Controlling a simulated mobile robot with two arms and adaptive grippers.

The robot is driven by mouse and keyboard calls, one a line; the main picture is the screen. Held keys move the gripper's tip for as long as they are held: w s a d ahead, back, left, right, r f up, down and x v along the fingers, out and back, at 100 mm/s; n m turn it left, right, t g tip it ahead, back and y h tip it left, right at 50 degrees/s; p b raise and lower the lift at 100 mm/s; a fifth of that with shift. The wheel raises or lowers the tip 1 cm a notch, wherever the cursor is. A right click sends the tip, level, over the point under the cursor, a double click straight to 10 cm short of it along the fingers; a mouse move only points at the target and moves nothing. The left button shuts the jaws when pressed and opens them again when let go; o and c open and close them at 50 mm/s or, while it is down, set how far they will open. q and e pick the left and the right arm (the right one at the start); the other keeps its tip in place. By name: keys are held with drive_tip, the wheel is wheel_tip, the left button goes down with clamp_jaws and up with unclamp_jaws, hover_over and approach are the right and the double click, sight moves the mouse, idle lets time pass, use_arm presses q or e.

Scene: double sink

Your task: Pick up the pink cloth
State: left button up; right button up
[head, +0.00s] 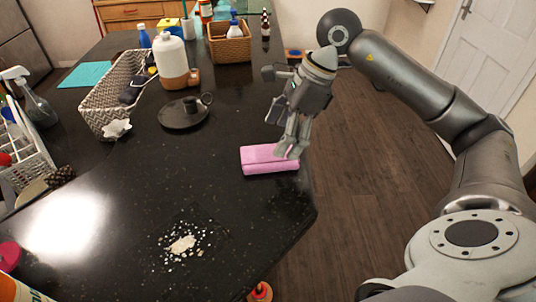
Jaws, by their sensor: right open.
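The pink cloth (268,161) lies folded on the black countertop, close to the counter's right edge. My right gripper (289,151) points down at the cloth's right part, with its fingertips at or just over the cloth's upper right side. It is open, and I cannot tell whether the fingers touch the cloth. The fingers hide a little of the cloth's right end. My left gripper does not show in the head view.
A dark candle holder (185,112), a woven basket (103,118) and a white jug (171,60) stand behind and left of the cloth. White crumbs (184,244) lie on the nearer counter. A wicker basket (230,48) stands farther back. The counter left of the cloth is clear.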

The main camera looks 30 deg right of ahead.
sight(270, 153)
drive_tip(key=p+x, duration=0.2)
drive_tip(key=x, duration=0.2)
drive_tip(key=shift+w+a, duration=0.1)
drive_tip(key=shift+a, duration=0.05)
drive_tip(key=shift+w+a+f, duration=0.15)
drive_tip(key=shift+f, duration=0.4)
drive_tip(key=shift+c, duration=0.9)
drive_tip(key=c, duration=0.9)
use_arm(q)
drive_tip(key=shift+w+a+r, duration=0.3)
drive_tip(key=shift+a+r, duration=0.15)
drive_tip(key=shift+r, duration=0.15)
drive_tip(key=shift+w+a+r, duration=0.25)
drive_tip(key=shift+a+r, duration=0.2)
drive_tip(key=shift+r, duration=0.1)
use_arm(e)
drive_tip(key=shift+o, duration=0.2)
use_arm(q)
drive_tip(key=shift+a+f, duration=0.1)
use_arm(e)
drive_tip(key=shift+r, duration=0.1)
